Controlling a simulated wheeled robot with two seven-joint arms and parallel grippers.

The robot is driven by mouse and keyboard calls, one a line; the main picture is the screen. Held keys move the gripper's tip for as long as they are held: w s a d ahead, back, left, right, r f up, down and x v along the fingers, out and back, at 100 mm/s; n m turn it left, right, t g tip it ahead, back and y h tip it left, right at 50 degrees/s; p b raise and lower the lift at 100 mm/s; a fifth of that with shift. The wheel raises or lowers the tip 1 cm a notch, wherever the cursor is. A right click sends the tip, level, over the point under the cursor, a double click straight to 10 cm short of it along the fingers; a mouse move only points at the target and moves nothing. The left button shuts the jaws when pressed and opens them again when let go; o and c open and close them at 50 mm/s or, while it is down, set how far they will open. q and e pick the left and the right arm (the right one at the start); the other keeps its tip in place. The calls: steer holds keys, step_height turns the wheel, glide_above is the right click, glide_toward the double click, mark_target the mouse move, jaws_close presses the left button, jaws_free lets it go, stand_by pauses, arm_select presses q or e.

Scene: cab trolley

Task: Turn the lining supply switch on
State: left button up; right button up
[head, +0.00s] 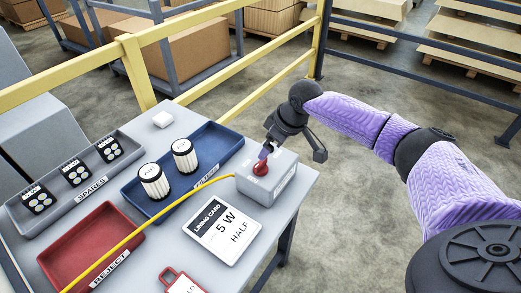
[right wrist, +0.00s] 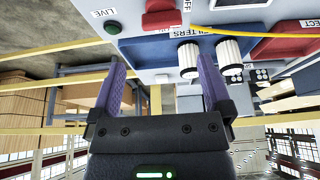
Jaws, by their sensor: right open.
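The lining supply switch is a red handle (head: 260,168) on top of a grey box (head: 267,183) at the table's right corner. In the right wrist view the red handle (right wrist: 163,20) is at the top, beside a label partly cut off that seems to read "OFF". A green lamp (right wrist: 111,27) marked "LIVE" is on the box; I cannot tell whether it is lit. My right gripper (head: 292,153) is open and empty over the box. One finger is close to the handle; contact is unclear. My left gripper is not in view.
A yellow cable runs from the box across the red reject tray (head: 75,245). A blue filters tray (head: 213,142) holds two white filters (head: 153,181). A grey spares tray (head: 50,215), a lining card (head: 222,230) and a red tag (head: 180,282) lie nearby. Yellow rails (head: 135,70) stand behind.

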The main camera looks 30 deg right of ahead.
mark_target(262, 163)
steer(key=b+x, duration=0.3)
steer(key=x, duration=0.5)
steer(key=shift+s, duration=0.1)
steer(key=shift+a+f, duration=0.15)
steer(key=shift+f, duration=0.05)
